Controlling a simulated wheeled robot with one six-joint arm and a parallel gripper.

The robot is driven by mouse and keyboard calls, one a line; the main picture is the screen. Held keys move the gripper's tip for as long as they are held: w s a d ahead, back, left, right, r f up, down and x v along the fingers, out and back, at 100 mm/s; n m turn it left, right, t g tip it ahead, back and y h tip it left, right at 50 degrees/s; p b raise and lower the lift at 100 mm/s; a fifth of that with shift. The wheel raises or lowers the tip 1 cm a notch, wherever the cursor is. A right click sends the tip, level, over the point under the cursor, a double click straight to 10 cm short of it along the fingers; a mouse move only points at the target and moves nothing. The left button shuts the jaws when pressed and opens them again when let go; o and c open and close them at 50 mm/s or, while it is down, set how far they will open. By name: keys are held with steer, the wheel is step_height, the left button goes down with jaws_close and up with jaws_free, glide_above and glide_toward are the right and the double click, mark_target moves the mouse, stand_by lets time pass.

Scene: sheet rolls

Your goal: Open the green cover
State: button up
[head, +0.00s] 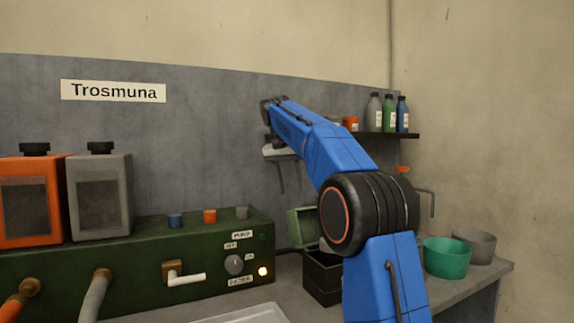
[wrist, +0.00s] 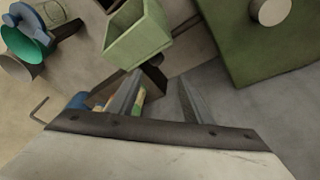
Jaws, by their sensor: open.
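The green cover (head: 302,228) is a pale green, hollow, box-shaped lid at the left rear of a dark open box (head: 322,277) on the bench. It stands tilted, swung back off the box, its hollow side showing in the wrist view (wrist: 137,38). My gripper (head: 281,180) is above the cover and box, in front of the grey back panel. In the wrist view its two fingers (wrist: 157,92) are apart with nothing held. My arm hides part of the cover and box.
A dark green machine (head: 215,240) with a knob and white-handled tap is at the left. A green bowl (head: 447,258) and grey bowl (head: 475,245) are at the right. Bottles stand on a shelf (head: 405,135).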

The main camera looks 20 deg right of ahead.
steer(key=v, duration=0.8)
steer(key=shift+r, duration=0.2)
steer(key=shift+d, duration=0.1)
